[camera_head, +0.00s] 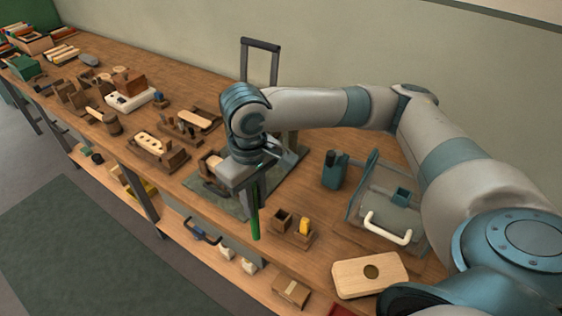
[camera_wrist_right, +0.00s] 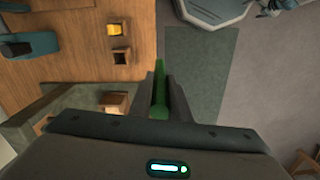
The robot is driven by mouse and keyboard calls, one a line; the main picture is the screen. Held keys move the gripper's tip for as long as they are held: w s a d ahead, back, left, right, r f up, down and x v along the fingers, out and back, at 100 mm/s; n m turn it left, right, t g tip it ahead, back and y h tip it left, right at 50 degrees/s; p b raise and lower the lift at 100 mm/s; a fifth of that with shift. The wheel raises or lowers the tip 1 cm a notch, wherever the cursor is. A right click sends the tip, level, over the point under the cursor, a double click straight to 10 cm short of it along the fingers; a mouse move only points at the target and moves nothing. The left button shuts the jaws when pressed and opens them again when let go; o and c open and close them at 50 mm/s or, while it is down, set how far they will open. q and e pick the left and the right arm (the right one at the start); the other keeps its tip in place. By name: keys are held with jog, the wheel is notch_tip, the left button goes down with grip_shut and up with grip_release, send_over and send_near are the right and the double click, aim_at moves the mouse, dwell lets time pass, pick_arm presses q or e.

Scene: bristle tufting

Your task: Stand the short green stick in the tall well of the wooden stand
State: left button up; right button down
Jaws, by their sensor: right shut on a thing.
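My right gripper (camera_head: 256,182) is shut on the green stick (camera_head: 255,222), which hangs upright below the fingers near the table's front edge. In the right wrist view, the stick (camera_wrist_right: 160,88) is between the two fingers (camera_wrist_right: 164,78). The small wooden stand (camera_head: 291,241) is on the table just right of the stick, apart from it. Its left well (camera_head: 282,219) looks empty and dark; its right well holds a yellow piece (camera_head: 305,225). The stand also shows in the right wrist view (camera_wrist_right: 119,42). My left gripper is out of view.
A grey press-like fixture (camera_head: 275,164) stands behind the gripper. A dark teal holder (camera_head: 334,170) and a grey box with a pale handle (camera_head: 388,229) are to the right. A wooden board with a hole (camera_head: 352,281) lies at the front right. Several wooden blocks crowd the left.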

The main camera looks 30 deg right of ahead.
jog(key=w+d+n+p, duration=0.1)
jog(key=d+n+p, duration=0.1)
jog(key=n, duration=0.9)
jog(key=w+d+r+n+p, duration=0.1)
jog(key=d+n, duration=0.3)
jog(key=n, duration=0.7)
jog(key=w+d+n+p, duration=0.2)
jog(key=d+n+p, duration=0.2)
jog(key=n, duration=0.7)
jog(key=shift+w+r, duration=0.35)
jog(key=shift+r, duration=0.05)
jog(key=shift+d, duration=0.1)
jog(key=shift+f+b, duration=2.1)
jog(key=shift+b, duration=0.45)
jog(key=shift+p, duration=1.05)
